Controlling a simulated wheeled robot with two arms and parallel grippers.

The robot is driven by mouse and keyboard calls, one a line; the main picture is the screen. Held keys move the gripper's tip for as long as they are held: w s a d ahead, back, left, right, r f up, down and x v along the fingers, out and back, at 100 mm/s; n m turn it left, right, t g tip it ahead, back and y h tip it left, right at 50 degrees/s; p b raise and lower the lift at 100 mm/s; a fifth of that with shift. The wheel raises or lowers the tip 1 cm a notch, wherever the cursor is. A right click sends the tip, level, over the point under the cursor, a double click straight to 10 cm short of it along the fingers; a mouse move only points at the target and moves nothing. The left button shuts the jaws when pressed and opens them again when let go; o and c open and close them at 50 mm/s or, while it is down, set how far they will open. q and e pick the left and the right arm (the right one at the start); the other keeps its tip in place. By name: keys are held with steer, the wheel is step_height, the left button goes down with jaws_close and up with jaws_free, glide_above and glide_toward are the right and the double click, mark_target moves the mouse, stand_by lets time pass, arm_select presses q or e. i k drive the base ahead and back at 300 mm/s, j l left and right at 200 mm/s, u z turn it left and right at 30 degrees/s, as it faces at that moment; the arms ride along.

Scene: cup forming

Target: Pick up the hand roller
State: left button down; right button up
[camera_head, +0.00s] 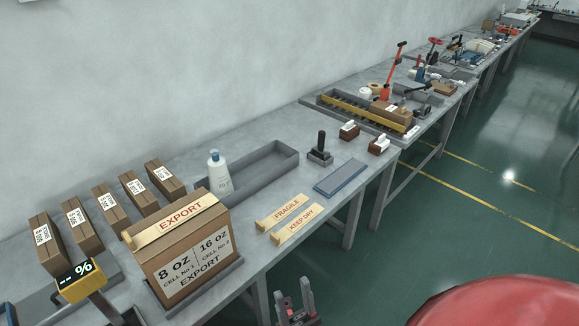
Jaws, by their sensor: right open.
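A dark tool with an upright black handle on a grey base (319,155) stands on the grey workbench; it looks like the hand roller, though its lower part is too small to make out well. My right gripper (293,290) is at the bottom centre, in front of the bench edge. Its two grey fingers point up, apart, with nothing between them. It is well short of the dark tool. My left gripper is not in view.
A blue flat pad (340,178) and two tan strips, FRAGILE (287,211) and KEEP DRY (297,224), lie near the front edge. A white bottle (219,177), grey tray (266,170) and EXPORT carton (185,257) are left. Two small brown-based blocks (349,130) (379,144) are right.

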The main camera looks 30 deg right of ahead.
mark_target(321, 140)
steer(key=i+l+z, duration=0.75)
steer(key=i+l, duration=0.3)
steer(key=i+l+z, duration=0.25)
steer(key=i+z, duration=0.15)
steer(key=i, duration=0.4)
